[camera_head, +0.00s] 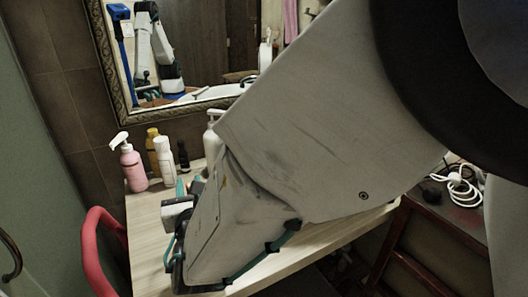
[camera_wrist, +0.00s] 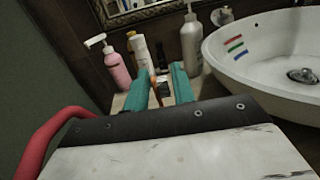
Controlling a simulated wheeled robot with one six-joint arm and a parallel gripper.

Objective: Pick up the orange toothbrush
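My gripper (camera_wrist: 160,80) is open, with its two teal fingers apart in the wrist view. It also shows partly in the head view (camera_head: 188,187), low over the counter, with much of it behind my arm. A thin orange object, likely the orange toothbrush (camera_wrist: 153,91), shows in the gap between the fingers, nearer the left one. I cannot tell whether it touches a finger. In the head view my arm and gripper hide most of that spot.
A pink pump bottle (camera_head: 133,166), a white bottle (camera_head: 165,159), an orange bottle (camera_head: 152,148) and a small dark bottle (camera_head: 183,156) stand at the back of the counter (camera_head: 147,207). A white basin (camera_wrist: 270,45) is to the right. A red chair (camera_head: 92,235) is at the left.

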